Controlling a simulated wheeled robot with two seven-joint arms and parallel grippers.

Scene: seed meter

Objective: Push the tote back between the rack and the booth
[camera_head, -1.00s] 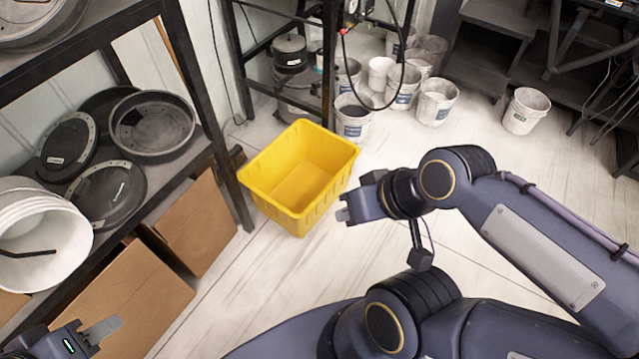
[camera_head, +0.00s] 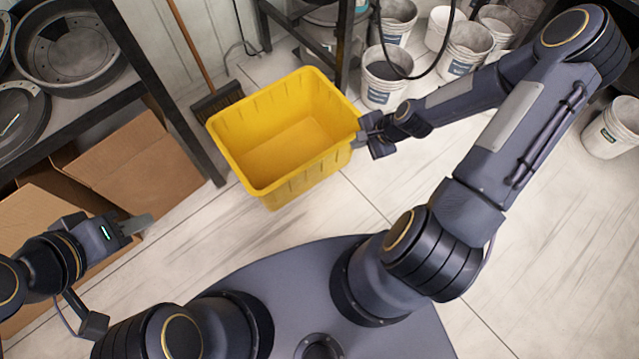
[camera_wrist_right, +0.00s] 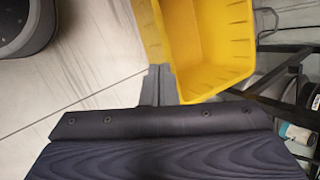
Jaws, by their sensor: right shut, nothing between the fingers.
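The empty yellow tote (camera_head: 283,139) stands on the floor in the middle of the head view, between the dark rack (camera_head: 172,120) on the left and the dark frame of the booth (camera_head: 345,45) behind it. In the right wrist view the tote (camera_wrist_right: 205,45) fills the top centre. My right gripper (camera_head: 360,137) is shut and empty, with its fingertips at the tote's right side; contact looks likely but is hard to confirm. The right fingers also show in the right wrist view (camera_wrist_right: 158,85). My left gripper (camera_head: 140,226) is away from the tote, lower left, and its jaw gap is unclear.
A broom (camera_head: 216,98) stands behind the tote's left corner. White buckets (camera_head: 383,84) stand at the back right, beside the booth. Cardboard boxes (camera_head: 140,170) sit under the rack. The floor right of the tote is mostly clear.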

